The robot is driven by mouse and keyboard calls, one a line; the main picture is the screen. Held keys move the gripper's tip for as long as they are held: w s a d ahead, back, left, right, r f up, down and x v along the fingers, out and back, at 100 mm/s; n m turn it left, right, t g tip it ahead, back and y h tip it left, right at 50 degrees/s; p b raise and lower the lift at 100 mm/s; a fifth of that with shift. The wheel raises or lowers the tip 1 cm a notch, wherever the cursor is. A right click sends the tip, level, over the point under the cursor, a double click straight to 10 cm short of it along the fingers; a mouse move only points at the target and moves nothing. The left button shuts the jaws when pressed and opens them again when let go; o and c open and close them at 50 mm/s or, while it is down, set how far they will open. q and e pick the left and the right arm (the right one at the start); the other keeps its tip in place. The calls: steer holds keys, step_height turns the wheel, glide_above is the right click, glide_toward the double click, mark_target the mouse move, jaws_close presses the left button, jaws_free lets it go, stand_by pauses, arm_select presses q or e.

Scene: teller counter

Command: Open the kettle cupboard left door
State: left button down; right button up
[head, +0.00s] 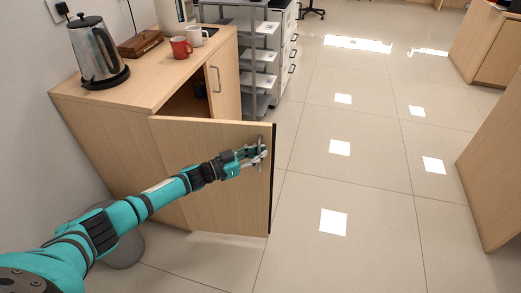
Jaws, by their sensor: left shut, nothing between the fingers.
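The kettle cupboard (90,131) is a light wood cabinet at the left of the head view. Its left door (226,213) stands swung well out from the front, and a dark gap into the inside shows above it. The door handle (262,143) is a grey vertical bar near the door's free edge. My left gripper (261,154) is at this handle, its fingers shut; the frame does not clearly show whether they touch the bar. The cupboard's right door (223,77) is closed. My right gripper is not in view.
On the cupboard top stand a steel kettle (95,50), a wooden box (140,44), a red mug (180,48) and a white mug (195,36). A grey shelf rack (261,55) stands behind. The tiled floor to the right is clear up to wooden counters (498,165).

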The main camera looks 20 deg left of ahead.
arm_select(q)
steer(key=shift+s, duration=0.15)
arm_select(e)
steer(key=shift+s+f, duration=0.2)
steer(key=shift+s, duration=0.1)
arm_select(q)
steer(key=c, duration=2)
jaws_free()
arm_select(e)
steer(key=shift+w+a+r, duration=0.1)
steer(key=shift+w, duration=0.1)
arm_select(q)
steer(key=o, duration=0.3)
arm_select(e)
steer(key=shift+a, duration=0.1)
arm_select(q)
steer(key=shift+s+a, duration=0.1)
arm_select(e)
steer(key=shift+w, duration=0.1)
arm_select(q)
steer(key=v, duration=1.2)
steer(key=shift+r, duration=0.1)
